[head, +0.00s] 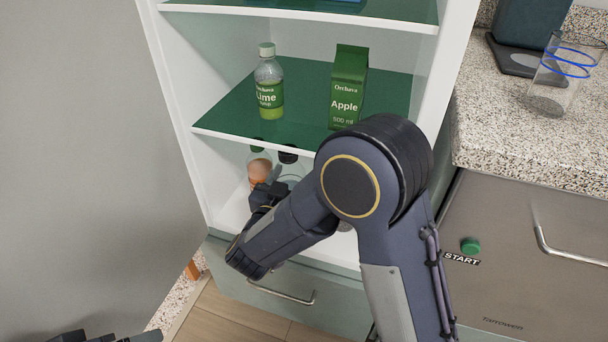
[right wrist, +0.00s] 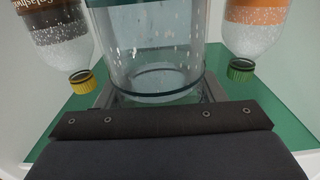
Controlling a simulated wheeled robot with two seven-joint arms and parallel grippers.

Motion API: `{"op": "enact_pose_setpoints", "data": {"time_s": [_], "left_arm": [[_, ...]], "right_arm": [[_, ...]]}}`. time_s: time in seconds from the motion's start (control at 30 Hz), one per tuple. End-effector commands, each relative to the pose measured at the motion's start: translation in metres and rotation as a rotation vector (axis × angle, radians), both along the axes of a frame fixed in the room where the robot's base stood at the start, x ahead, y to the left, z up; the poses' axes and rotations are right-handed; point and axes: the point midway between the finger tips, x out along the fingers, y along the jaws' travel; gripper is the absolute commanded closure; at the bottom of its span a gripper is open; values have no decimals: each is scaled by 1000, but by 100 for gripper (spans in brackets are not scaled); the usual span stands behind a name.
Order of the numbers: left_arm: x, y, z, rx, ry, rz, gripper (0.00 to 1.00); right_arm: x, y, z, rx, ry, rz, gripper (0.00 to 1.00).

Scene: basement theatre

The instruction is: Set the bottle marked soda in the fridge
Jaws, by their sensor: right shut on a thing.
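The fridge (head: 205,158) stands open, with its white interior and green shelves in the head view. My right arm reaches into the compartment below the middle shelf. My right gripper (head: 268,192) is partly hidden by its own arm there. In the right wrist view it is shut on a clear, glassy cylindrical bottle (right wrist: 150,45). No label on this bottle is readable, so I cannot tell if it is the soda. In the head view a clear bottle with a dark cap (head: 288,157) shows just behind the gripper. Dark parts of my left gripper (head: 95,337) show at the bottom left.
An orange-labelled bottle (head: 259,167) with a green cap stands beside the held bottle; a brown-labelled, yellow-capped bottle (right wrist: 60,35) flanks its other side. A lime bottle (head: 269,85) and an apple carton (head: 347,88) stand on the shelf above. The counter (head: 520,135) is right.

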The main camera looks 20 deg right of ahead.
Motion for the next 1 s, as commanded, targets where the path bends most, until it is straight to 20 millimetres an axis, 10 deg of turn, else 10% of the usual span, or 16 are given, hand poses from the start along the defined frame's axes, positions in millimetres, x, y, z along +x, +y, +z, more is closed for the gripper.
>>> {"op": "enact_pose_setpoints", "data": {"time_s": [0.57, 0.73, 1.0], "left_arm": [[0, 0, -20, 0, 0, 0, 12], [0, 0, -41, 0, 1, 0, 12], [0, 0, -40, 0, 0, 0, 12]], "right_arm": [[65, -45, 0, 1, -4, -3, 81], [64, -43, -33, -1, -2, 1, 81], [63, -42, -33, 0, -4, 1, 81]]}}
